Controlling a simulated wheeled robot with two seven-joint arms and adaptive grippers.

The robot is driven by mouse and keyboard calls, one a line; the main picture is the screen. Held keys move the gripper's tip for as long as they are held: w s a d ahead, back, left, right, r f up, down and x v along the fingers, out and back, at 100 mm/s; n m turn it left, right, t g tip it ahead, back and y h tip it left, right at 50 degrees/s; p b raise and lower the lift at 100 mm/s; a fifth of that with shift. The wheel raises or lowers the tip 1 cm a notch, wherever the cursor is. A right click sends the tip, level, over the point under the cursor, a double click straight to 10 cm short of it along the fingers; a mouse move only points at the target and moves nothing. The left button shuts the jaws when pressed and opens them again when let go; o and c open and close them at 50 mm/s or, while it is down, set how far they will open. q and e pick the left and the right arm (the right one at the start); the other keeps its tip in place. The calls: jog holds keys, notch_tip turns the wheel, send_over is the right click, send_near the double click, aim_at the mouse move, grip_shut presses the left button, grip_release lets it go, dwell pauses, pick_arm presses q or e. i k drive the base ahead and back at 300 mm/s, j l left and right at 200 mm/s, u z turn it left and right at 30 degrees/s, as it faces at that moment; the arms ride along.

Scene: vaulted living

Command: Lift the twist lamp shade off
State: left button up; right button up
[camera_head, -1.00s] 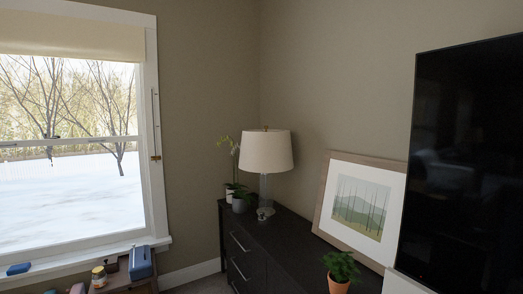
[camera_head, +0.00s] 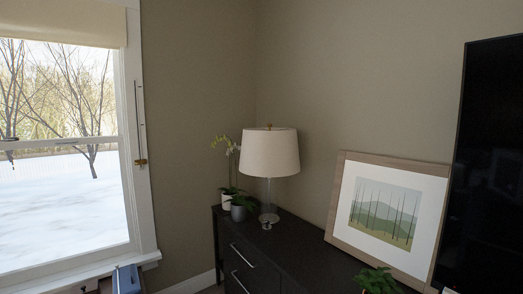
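A table lamp stands upright on a dark dresser (camera_head: 292,248) near the corner of the room. Its white drum shade (camera_head: 270,154) sits on a clear, glass-like base (camera_head: 268,200), with a small brass-coloured finial (camera_head: 269,126) on top. The shade is on the lamp and looks level. Neither of my grippers is in view.
Potted plants (camera_head: 238,207) stand just left of the lamp base. A framed landscape picture (camera_head: 340,198) leans on the wall to the right. A leafy plant (camera_head: 378,281) and a black television (camera_head: 490,180) are nearer. A window (camera_head: 60,150) is at left.

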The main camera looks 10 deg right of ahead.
aim_at(269, 152)
jog(key=i+j, duration=0.55)
jog(key=j, duration=0.15)
jog(key=i+j, duration=0.55)
jog(key=j, duration=0.2)
